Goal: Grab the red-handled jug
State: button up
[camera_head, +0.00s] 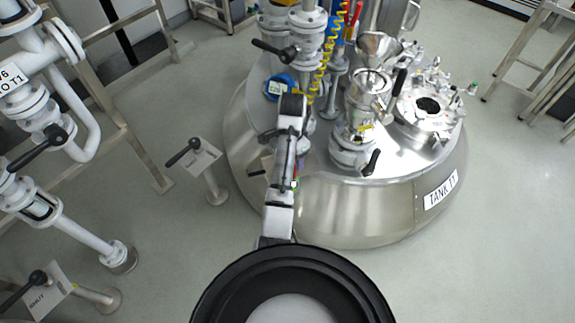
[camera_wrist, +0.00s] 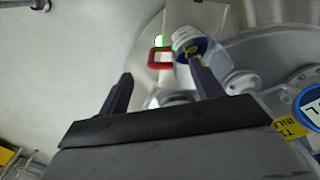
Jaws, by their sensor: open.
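The red-handled jug shows in the wrist view, with a pale body (camera_wrist: 186,42), a blue and yellow label and a red handle (camera_wrist: 153,58). Its handle points left, toward the gap between my fingers. My gripper (camera_wrist: 159,65) is open, with one dark finger left of the handle and the other overlapping the jug's lower right side. I cannot tell whether that finger touches the jug. Nothing is seen held between the fingers. In the head view my arm reaches over the tank's near left side, and I cannot make out the jug clearly there.
The steel tank (camera_head: 340,215) carries valves, a funnel (camera_head: 379,47) and an open port (camera_head: 428,105). A lever post (camera_head: 213,185) stands left of the tank. White pipework (camera_head: 60,100) and a rail are farther left. Floor is clear at the right front.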

jog(key=shift+w+d+f+p, duration=0.1)
jog(key=shift+f+p, duration=0.5)
jog(key=shift+f, duration=4.25)
jog(key=c, duration=1.3)
jog(key=shift+o, duration=0.2)
jog(key=shift+r, duration=0.2)
jog(key=shift+r, duration=0.75)
notch_tip(320, 180, up, 18)
jog(key=p, duration=0.9)
jog(key=shift+f, duration=0.15)
